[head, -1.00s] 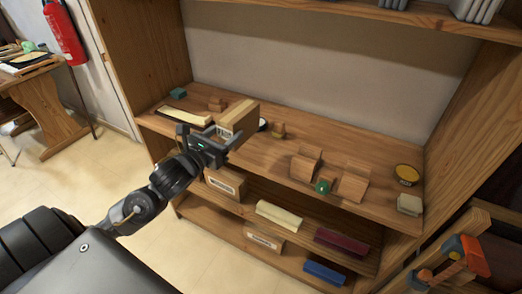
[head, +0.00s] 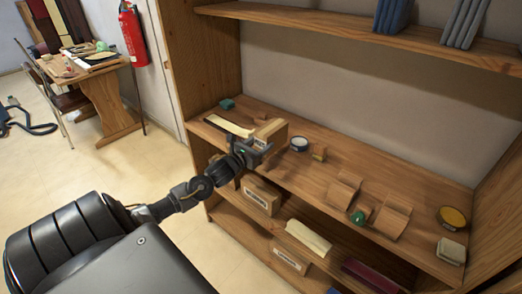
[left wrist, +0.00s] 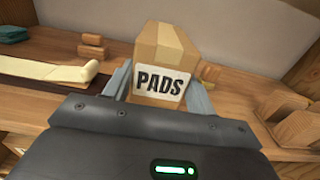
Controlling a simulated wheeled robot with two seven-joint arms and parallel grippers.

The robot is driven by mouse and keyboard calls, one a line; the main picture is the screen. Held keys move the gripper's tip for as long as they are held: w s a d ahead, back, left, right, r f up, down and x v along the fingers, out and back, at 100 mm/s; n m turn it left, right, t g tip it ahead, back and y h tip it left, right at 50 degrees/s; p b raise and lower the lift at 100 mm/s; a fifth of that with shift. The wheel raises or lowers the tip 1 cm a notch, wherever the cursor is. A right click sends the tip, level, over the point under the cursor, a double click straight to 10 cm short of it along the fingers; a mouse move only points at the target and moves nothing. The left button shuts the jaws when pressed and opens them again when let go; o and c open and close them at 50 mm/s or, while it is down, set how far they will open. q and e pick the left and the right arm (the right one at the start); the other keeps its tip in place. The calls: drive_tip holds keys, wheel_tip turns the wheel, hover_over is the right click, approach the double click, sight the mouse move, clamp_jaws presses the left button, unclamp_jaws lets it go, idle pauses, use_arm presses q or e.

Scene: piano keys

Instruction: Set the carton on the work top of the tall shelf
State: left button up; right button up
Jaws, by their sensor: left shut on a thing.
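The carton (head: 270,131) is a brown box with tape and a white label reading PADS, which shows in the left wrist view (left wrist: 160,82). My left gripper (head: 260,146) is shut on it, one finger on each side. The carton looks upright, at the left part of the work top (head: 322,165) of the tall shelf, near its front edge. I cannot tell whether its base touches the wood; the gripper hides its lower part. My right gripper is not in view.
Left of the carton lie a cream roll (head: 228,126) and a teal block (head: 227,103). A dark round tin (head: 299,144) stands close to its right. Wooden blocks (head: 343,188), a green ball (head: 358,217) and a yellow-topped tin (head: 452,217) stand further right. An upper board (head: 330,25) overhangs the back.

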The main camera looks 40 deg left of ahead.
use_arm(q)
drive_tip(key=shift+w+a+f, duration=0.25)
drive_tip(key=shift+f, duration=0.1)
wheel_tip(320, 180, down, 3)
drive_tip(key=shift+w+a, duration=0.1)
drive_tip(key=shift+f, duration=0.15)
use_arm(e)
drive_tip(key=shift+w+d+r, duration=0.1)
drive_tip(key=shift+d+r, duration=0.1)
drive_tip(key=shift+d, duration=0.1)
use_arm(q)
drive_tip(key=shift+f, duration=0.2)
drive_tip(key=o, duration=1.1)
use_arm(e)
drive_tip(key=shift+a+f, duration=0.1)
